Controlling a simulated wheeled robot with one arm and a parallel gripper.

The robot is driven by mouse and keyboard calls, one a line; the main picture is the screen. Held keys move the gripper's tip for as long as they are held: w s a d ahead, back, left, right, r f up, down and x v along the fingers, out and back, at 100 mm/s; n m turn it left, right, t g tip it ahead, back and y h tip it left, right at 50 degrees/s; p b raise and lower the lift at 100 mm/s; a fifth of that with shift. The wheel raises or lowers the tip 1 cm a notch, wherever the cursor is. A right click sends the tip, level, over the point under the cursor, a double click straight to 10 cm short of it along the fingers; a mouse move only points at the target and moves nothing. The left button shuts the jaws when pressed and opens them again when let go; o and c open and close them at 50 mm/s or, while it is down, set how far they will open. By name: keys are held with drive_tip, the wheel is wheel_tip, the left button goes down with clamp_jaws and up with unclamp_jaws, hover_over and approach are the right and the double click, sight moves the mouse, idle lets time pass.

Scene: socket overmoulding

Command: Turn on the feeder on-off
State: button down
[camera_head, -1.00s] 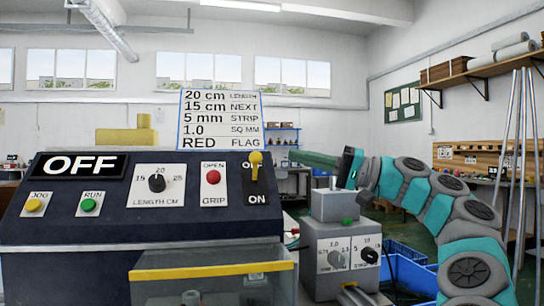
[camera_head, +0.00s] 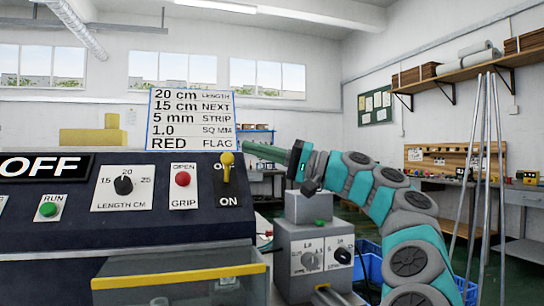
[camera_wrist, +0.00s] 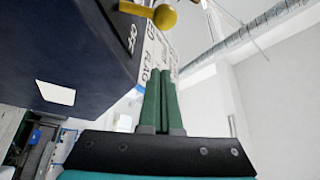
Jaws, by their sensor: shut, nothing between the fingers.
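The feeder on-off switch is a yellow ball-topped lever (camera_head: 227,160) at the right end of the dark blue control panel (camera_head: 100,226). Its lever points up, towards the upper label, with ON printed below it. The display (camera_head: 44,167) reads OFF. My gripper (camera_head: 246,148) is shut and empty, its green fingers pointing left, just above and right of the lever and seemingly behind it. In the wrist view the shut fingertips (camera_wrist: 158,70) show at the centre, and the yellow knob (camera_wrist: 164,17) is at the top, apart from them.
The panel also carries a green RUN button (camera_head: 48,210), a black length dial (camera_head: 123,185) and a red GRIP button (camera_head: 182,179). A grey box with dials (camera_head: 312,255) stands below my arm. A sign (camera_head: 190,120) rises behind the panel.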

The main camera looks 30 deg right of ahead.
sight(227, 166)
drive_tip(key=x, duration=0.3)
drive_tip(key=shift+w+a, duration=0.2)
drive_tip(key=shift+a, duration=0.1)
drive_tip(key=shift+s+a+f, duration=0.15)
drive_tip(key=shift+s+f, duration=0.2)
drive_tip(key=shift+s, duration=0.3)
drive_tip(key=shift+s+a+f+b, duration=0.25)
drive_tip(key=shift+s+f, duration=0.05)
drive_tip(key=shift+s, duration=0.15)
drive_tip(key=shift+s+a+f+b, duration=0.25)
drive_tip(key=shift+s+a+f, duration=0.05)
drive_tip(key=shift+s, duration=0.2)
